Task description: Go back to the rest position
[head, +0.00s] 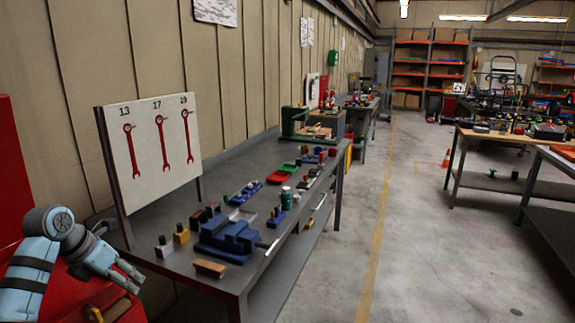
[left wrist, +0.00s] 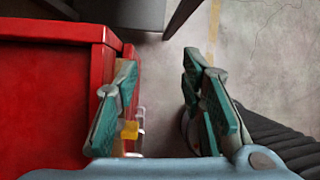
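My left gripper (head: 128,277) is at the lower left of the head view, in front of a red cabinet (head: 75,298) and left of the workbench. In the left wrist view the two green-padded fingers of this gripper (left wrist: 160,95) stand wide apart. Nothing is held between them; bare floor shows in the gap. The red cabinet (left wrist: 45,100) fills the left of that view, close beside the left finger. I cannot tell whether they touch. My right gripper is in neither view.
The grey workbench (head: 180,268) holds a blue vise (head: 230,238), several small parts and a white board (head: 150,150) with red wrenches. A wooden-topped table (head: 500,137) stands at right.

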